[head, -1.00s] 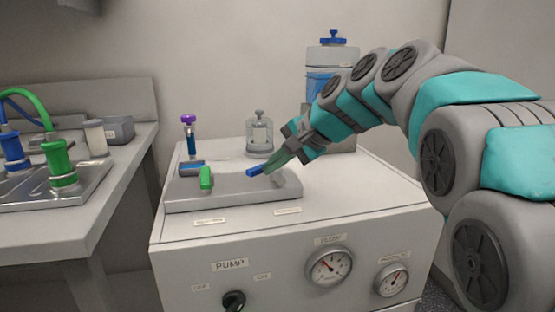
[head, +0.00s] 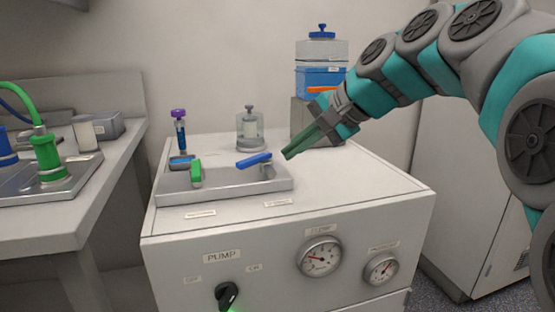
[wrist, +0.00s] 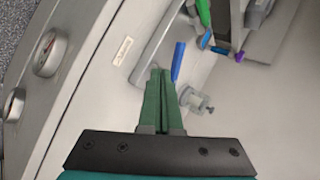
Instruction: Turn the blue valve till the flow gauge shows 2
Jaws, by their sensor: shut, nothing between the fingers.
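The blue valve (head: 254,160) has a lever handle on the grey tray (head: 225,190) on top of the white cabinet. It points left from its mount, tilted slightly up to the right. In the wrist view the blue handle (wrist: 178,62) lies just right of my fingertips. My gripper (head: 287,155) is shut and empty, its green fingers just right of the valve, apparently not touching it. Two dials are on the cabinet front: a larger gauge (head: 320,257), its needle pointing left and slightly up, and a smaller gauge (head: 381,270). Their labels and numbers are too blurred to read surely.
A green lever (head: 196,173) is on the tray, left of the blue one. A purple-topped fitting (head: 180,130), a clear jar (head: 249,130) and a blue-lidded bottle (head: 321,75) stand behind. The pump knob (head: 227,295) shows a green glow. The cabinet top at right is clear.

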